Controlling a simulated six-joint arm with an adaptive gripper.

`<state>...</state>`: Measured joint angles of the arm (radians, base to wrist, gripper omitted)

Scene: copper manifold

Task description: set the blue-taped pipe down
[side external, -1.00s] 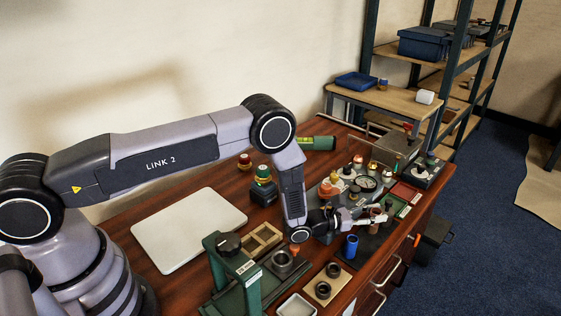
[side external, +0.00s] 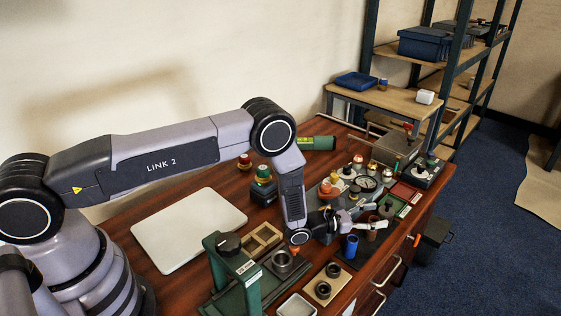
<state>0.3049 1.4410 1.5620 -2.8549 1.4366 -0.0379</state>
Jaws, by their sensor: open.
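A blue upright cylinder (side external: 351,247), which looks like the blue-taped pipe, stands on a dark mat (side external: 346,261) near the front edge of the bench. A brown, copper-coloured piece (side external: 372,234) stands just right of it, upright. My gripper (side external: 372,219) is open, with its fingers pointing right at the top of the brown piece, above and right of the blue cylinder. I cannot tell whether the fingers touch the brown piece. Any blue tape on the brown piece is too small to see.
A grey plate with a round gauge and several fittings (side external: 364,183) lies behind my gripper. A green press frame (side external: 232,270), a wooden tray (side external: 261,241) and a block with dark rings (side external: 324,286) stand left. A white board (side external: 189,229) lies flat further left.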

